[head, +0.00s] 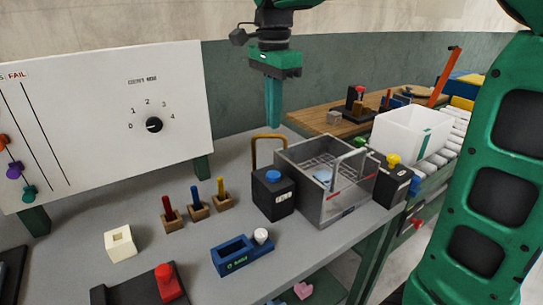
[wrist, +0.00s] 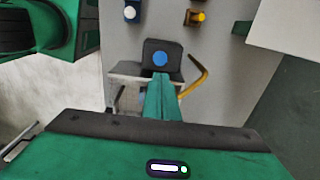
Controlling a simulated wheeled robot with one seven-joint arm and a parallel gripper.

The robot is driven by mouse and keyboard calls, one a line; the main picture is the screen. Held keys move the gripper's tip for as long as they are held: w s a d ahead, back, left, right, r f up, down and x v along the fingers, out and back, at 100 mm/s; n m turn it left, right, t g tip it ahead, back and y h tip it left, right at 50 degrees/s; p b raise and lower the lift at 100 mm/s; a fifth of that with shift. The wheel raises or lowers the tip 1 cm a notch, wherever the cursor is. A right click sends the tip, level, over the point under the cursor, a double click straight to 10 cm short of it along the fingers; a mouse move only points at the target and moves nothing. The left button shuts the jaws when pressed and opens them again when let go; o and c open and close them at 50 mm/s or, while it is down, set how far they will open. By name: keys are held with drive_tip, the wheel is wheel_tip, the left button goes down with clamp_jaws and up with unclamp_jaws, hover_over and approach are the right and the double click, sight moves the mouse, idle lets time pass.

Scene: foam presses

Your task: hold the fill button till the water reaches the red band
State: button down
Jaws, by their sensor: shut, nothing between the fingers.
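My gripper (head: 273,124) is shut and empty, pointing down above the bench behind the black box. In the wrist view its fingertips (wrist: 161,77) appear just beside the round blue button (wrist: 160,58). The blue button (head: 273,176) sits on top of a black box (head: 273,198); a gap shows between it and my fingers in the head view. Right of it stands a grey metal tank (head: 345,207) with a rack and something pale blue inside. A brass spout (head: 255,150) arches at its left corner. A small red mark shows on the tank's front; I cannot make out the water level.
A second black box with a yellow button (head: 393,160) stands right of the tank. A blue holder (head: 240,255) and several wooden blocks with pegs lie in front left. A white panel with a dial (head: 153,125) stands at left.

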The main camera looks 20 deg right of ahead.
sight(273, 175)
wheel_tip(273, 175, down, 14)
drive_tip(key=shift+w+d+r, duration=0.1)
drive_tip(key=shift+w, duration=0.05)
idle(0.4)
